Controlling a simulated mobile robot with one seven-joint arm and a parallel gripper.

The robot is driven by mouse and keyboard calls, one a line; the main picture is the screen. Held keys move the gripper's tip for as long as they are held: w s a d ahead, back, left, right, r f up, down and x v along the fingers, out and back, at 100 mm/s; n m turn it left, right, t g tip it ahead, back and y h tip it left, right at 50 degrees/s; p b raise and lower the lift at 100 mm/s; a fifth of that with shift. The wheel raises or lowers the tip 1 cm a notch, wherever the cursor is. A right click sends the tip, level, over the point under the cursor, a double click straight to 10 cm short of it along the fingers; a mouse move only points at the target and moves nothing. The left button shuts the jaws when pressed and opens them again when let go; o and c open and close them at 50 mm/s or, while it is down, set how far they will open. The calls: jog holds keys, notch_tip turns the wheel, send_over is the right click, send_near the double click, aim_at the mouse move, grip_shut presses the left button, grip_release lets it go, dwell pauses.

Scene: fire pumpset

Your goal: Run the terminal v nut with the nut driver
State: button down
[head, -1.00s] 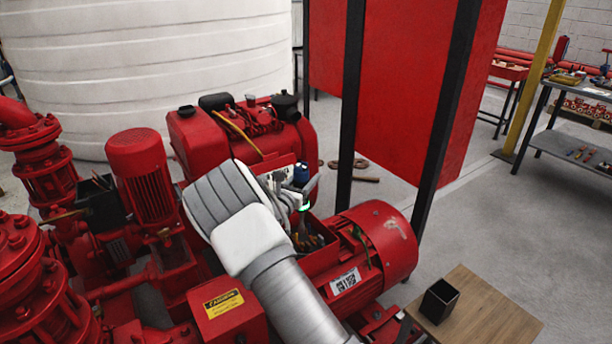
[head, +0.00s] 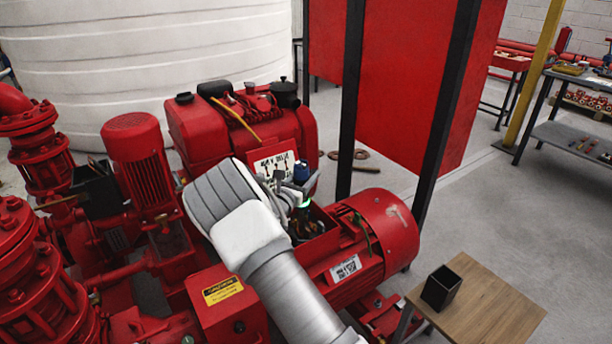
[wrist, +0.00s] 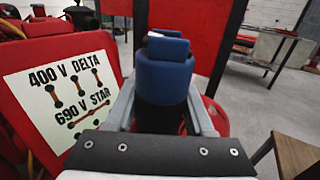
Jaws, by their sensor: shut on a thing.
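My gripper (head: 301,193) is over the open terminal box (head: 322,249) of the red motor, seen at the middle of the head view. It is shut on the nut driver, whose blue handle (wrist: 163,70) stands between the two fingers in the wrist view. The blue handle top also shows in the head view (head: 301,172). The driver's lower end is hidden in the wrist view by the gripper body. Wires and dark fittings show inside the box, but I cannot make out the terminal v nut or whether the driver touches it.
A white card (wrist: 62,92) marked "400 V DELTA" and "690 V STAR" stands close to the left of my gripper. The red motor (head: 378,235) lies to the right. A wooden table (head: 490,305) bears a black holder (head: 440,288). Red pumps and pipes fill the left.

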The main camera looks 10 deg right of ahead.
aim_at(303, 164)
jog(key=shift+f+b, duration=0.4)
jog(key=shift+f, duration=0.35)
dwell(2.0)
jog(key=shift+r, duration=0.1)
jog(key=shift+r+p, duration=2.05)
jog(key=shift+r, duration=0.95)
